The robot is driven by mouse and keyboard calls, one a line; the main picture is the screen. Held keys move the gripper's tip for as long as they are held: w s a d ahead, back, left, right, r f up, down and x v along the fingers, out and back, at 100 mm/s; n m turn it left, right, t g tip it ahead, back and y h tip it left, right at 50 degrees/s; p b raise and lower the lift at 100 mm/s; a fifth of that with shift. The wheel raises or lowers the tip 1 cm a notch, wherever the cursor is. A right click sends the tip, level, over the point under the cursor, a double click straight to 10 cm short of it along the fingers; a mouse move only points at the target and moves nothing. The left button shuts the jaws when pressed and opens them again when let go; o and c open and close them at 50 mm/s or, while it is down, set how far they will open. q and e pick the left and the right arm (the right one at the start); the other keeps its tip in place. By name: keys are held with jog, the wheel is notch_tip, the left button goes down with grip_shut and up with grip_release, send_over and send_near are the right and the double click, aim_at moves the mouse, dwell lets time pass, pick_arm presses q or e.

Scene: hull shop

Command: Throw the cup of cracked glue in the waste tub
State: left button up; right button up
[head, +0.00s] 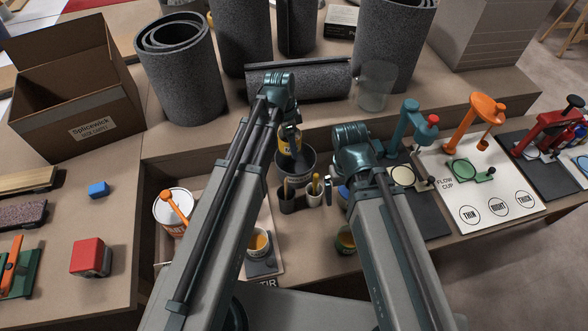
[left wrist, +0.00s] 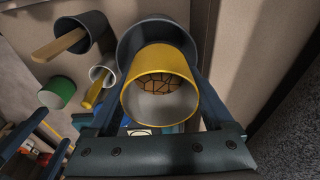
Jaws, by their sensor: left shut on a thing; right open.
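My left gripper (head: 289,128) is shut on the yellow cup (head: 290,144), whose cracked amber glue shows inside it in the left wrist view (left wrist: 155,84). The dark grey waste tub (head: 297,168) is right by the cup. In the left wrist view the tub's rim (left wrist: 128,45) shows behind and around the cup's far side. The cup overlaps the tub's mouth in both views; how high it is above the tub I cannot tell. My right gripper (head: 335,192) is open and empty, to the right of the tub, partly hidden by its own arm.
A dark pot with a wooden stick (head: 287,202) and a white pot (head: 314,196) stand just in front of the tub. A grey roll (head: 298,82) lies behind it. A clear container (head: 375,88) is at the back right. A white tin (head: 170,212) stands left.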

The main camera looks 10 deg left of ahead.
pick_arm(q)
jog(key=o, duration=1.1)
jog(key=shift+o, duration=0.2)
jog(key=shift+r, duration=0.2)
notch_tip(320, 180, up, 13)
jog(key=a+p, duration=0.1)
jog(key=p, duration=1.2)
jog(key=shift+s+a+r+p, duration=0.2)
jog(key=shift+s+a+p, duration=0.05)
jog(key=shift+s+p, duration=0.1)
jog(key=shift+f, duration=0.15)
jog(key=f+b, duration=0.4)
jog(key=d+f+b, duration=0.1)
jog(key=f+b, duration=0.3)
jog(key=b, duration=0.1)
jog(key=f+b, duration=0.4)
jog(key=f, duration=0.1)
jog(key=shift+w+d, duration=0.25)
jog(key=shift+w, duration=0.05)
jog(key=shift+r, duration=0.1)
